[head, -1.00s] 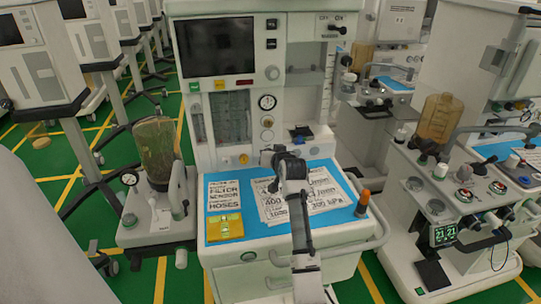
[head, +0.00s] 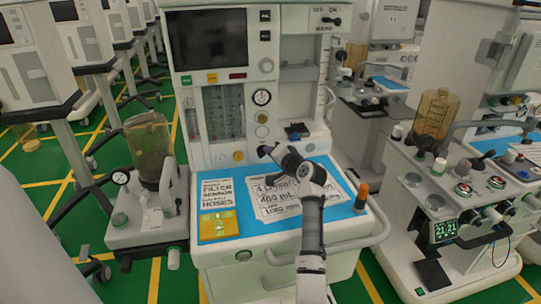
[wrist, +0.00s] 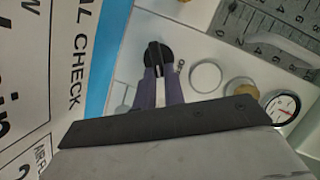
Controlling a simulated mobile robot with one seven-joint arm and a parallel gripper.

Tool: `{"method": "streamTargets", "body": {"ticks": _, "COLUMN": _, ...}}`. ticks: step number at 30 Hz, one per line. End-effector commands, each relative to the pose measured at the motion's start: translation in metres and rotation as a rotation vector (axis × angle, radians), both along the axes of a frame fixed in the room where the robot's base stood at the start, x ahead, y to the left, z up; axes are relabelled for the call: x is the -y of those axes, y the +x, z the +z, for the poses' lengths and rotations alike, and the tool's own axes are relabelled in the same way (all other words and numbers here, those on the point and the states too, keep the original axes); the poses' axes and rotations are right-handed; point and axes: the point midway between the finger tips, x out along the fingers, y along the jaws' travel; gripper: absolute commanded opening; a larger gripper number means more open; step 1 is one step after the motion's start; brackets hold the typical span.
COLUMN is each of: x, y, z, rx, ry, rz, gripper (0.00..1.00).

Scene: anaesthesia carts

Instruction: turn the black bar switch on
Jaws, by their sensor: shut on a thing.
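The black bar switch (wrist: 153,52) is a round black knob with a raised bar across it, on the pale front panel of the anaesthesia cart. It shows at the top middle of the wrist view. My gripper (wrist: 160,76) has its two purple-grey fingers on either side of the bar, closed on it. In the head view my gripper (head: 267,151) reaches the lower front panel of the cart (head: 210,158), just above the blue work surface. There the gripper hides most of the switch. I cannot tell which setting the bar stands at.
A round gauge (head: 262,97) and flow tubes sit above the switch. An orange-tipped post (head: 361,196) stands at the cart's right corner.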

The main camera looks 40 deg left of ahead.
Motion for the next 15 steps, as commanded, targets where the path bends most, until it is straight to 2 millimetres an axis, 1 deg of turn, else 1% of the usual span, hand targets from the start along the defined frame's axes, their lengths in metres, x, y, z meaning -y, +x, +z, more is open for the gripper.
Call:
{"method": "streamTargets", "body": {"ticks": 6, "x": 0.0004, "y": 0.0005, "z": -0.0016, "rx": -0.039, "ry": 0.034, "rz": 0.000, "gripper": 0.00}}
{"method": "streamTargets", "body": {"ticks": 15, "x": 0.0004, "y": 0.0005, "z": -0.0015, "rx": -0.050, "ry": 0.041, "rz": 0.000, "gripper": 0.00}}
